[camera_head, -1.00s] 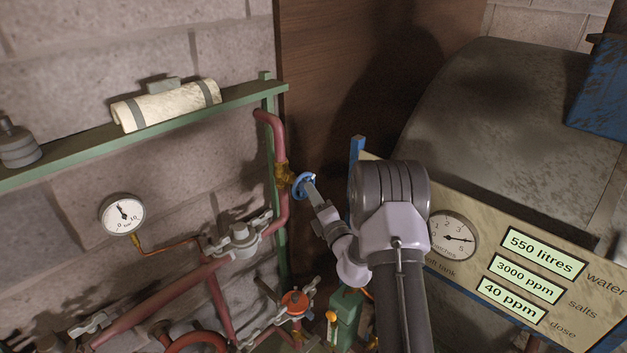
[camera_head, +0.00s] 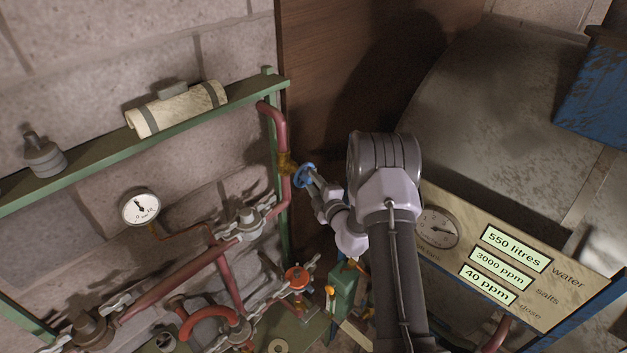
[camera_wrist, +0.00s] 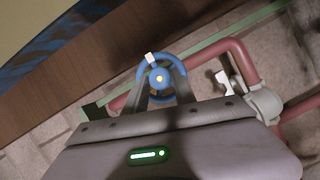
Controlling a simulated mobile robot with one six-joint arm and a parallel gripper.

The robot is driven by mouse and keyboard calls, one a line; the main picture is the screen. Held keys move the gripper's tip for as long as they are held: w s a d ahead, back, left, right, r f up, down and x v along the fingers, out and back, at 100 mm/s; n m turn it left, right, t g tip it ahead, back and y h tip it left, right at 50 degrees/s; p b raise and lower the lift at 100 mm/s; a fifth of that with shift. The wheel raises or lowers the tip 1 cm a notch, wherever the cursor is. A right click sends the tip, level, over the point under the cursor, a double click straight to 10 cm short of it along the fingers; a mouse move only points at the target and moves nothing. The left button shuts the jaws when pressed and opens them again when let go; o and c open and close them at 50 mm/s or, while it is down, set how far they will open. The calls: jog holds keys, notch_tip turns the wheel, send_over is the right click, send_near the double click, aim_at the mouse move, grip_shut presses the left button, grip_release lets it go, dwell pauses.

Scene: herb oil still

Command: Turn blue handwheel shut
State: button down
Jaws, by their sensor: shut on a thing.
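The blue handwheel (camera_head: 305,176) sits on a brass valve (camera_head: 286,163) on the red pipe at the right end of the green frame. In the wrist view the handwheel (camera_wrist: 161,78) shows as a blue ring with a pale hub and a white mark at its upper left rim. My gripper (camera_head: 312,178) reaches it from the right. In the wrist view the two fingers of my gripper (camera_wrist: 161,82) lie on either side of the wheel and are shut on it. Parts of the rim are hidden behind the fingers.
A green shelf (camera_head: 110,148) carries a cream roll (camera_head: 177,109). A pressure gauge (camera_head: 140,207), red pipes and an orange handwheel (camera_head: 297,277) are at lower left. A big metal tank (camera_head: 480,125) and a panel with readouts (camera_head: 515,248) stand to the right.

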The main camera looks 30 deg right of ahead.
dwell(0.4)
jog(key=c, duration=1)
grip_release()
jog(key=shift+c, duration=0.2)
jog(key=s+r+b, duration=0.2)
jog(key=s+b, duration=0.2)
jog(key=s, duration=1.3)
jog(key=shift+s+a, duration=0.15)
jog(key=shift+a, duration=0.1)
